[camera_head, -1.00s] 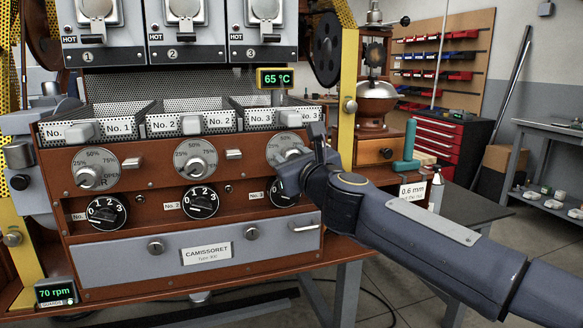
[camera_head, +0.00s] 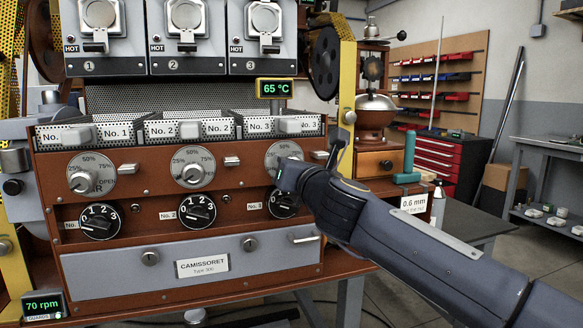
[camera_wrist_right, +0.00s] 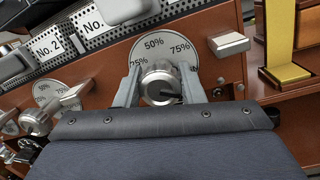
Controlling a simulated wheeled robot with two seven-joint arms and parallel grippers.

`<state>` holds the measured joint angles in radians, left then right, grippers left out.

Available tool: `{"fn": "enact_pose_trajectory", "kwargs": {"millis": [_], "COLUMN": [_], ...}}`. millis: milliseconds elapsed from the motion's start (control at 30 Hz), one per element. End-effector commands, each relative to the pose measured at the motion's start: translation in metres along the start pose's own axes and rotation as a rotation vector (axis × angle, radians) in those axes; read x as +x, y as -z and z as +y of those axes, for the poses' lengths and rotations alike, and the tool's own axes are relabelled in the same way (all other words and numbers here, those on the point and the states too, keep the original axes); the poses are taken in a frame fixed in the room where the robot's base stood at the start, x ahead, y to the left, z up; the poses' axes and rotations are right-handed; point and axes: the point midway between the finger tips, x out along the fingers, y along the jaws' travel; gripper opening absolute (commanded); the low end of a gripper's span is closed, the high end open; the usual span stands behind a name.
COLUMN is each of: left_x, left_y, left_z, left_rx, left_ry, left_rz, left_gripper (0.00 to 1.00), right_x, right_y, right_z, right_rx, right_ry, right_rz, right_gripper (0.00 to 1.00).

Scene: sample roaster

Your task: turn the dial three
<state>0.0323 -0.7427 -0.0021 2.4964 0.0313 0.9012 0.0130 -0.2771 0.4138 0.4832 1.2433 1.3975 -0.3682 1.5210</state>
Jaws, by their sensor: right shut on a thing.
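The third percent dial (camera_head: 284,149) is a round grey scale plate on the brown front panel, below the No. 3 tray. My right gripper (camera_head: 284,172) covers its lower part in the head view. In the right wrist view the two fingers of my right gripper (camera_wrist_right: 160,85) are shut on the silver knob (camera_wrist_right: 156,74), one on each side. The plate (camera_wrist_right: 153,46) shows 50% above and 75% at the right. A black numbered dial (camera_head: 282,207) sits just below, partly hidden by my gripper. My left gripper is not in view.
Two matching percent dials (camera_head: 193,166) and black dials (camera_head: 197,211) stand to the left. A metal handle (camera_wrist_right: 229,44) juts out right of the knob. A yellow post (camera_head: 346,95) rises at the machine's right. A grey drawer front (camera_head: 110,272) lies below.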

Motion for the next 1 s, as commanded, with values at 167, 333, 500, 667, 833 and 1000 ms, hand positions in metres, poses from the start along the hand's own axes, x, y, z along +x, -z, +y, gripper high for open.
{"fn": "enact_pose_trajectory", "kwargs": {"millis": [167,333,500,667,833,1000], "left_x": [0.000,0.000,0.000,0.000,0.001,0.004], "left_y": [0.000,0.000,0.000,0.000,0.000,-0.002], "left_z": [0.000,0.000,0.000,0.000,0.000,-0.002], "left_rx": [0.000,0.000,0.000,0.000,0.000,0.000], "left_ry": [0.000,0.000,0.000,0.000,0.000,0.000], "left_rz": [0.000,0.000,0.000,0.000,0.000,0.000], "left_gripper": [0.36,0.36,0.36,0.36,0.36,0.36], "right_x": [0.001,0.000,0.000,0.000,-0.004,-0.030], "right_y": [0.002,0.002,0.001,0.001,0.000,0.000], "right_z": [0.000,0.000,0.000,0.000,0.000,0.000], "right_rx": [0.004,0.004,0.003,0.002,0.001,-0.002], "right_ry": [0.001,0.001,0.001,0.000,0.000,0.000], "right_rz": [0.004,0.004,0.002,0.001,0.000,-0.002], "right_gripper": [0.13,0.37,0.57,0.57,0.57,0.57]}}
